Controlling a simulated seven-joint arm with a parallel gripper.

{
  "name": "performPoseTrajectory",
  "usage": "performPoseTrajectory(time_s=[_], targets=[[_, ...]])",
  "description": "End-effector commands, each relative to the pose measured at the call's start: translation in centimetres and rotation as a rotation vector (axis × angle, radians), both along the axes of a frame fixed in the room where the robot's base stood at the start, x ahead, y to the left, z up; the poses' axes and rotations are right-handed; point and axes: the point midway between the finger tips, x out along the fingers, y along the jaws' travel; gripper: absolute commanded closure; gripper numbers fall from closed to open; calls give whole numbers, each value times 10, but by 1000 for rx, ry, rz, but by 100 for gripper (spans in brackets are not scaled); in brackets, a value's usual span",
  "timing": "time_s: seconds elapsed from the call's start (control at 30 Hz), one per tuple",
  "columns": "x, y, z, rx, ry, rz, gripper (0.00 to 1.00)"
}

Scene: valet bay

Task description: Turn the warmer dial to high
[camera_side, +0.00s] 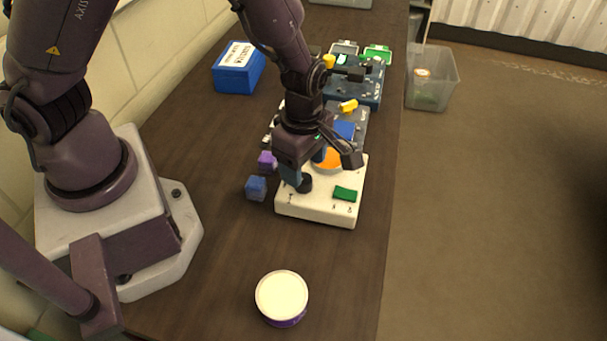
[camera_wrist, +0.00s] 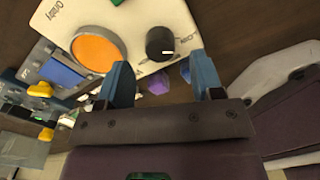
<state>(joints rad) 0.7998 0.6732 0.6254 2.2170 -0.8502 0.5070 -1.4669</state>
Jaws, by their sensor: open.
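The warmer (camera_side: 318,208) is a cream box with an orange round plate (camera_wrist: 98,48) on top. Its black dial (camera_side: 305,184) stands near one corner; in the wrist view the dial (camera_wrist: 160,43) has a white mark pointing right. The scale around it is too small to read. My gripper (camera_side: 307,174) is open over that corner, low and close to the dial. In the wrist view my gripper (camera_wrist: 161,62) has its two blue fingers spread left and right of the dial, which shows just beyond the tips. I cannot tell whether they touch it.
A green block (camera_side: 345,194) lies on the warmer. A blue cube (camera_side: 256,188) and a purple one (camera_side: 267,161) lie beside it. A white-lidded tin (camera_side: 282,295) stands in front. A blue box (camera_side: 238,68) and a clear bin (camera_side: 432,80) are farther back. Bare table lies between tin and warmer.

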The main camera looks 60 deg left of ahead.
Motion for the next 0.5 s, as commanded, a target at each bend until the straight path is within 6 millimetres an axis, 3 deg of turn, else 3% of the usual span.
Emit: performPoseTrajectory(time_s=[0.2,0.5], targets=[[0,0,-30,1,0,0,39],[0,0,-38,-1,-1,-2,39]])
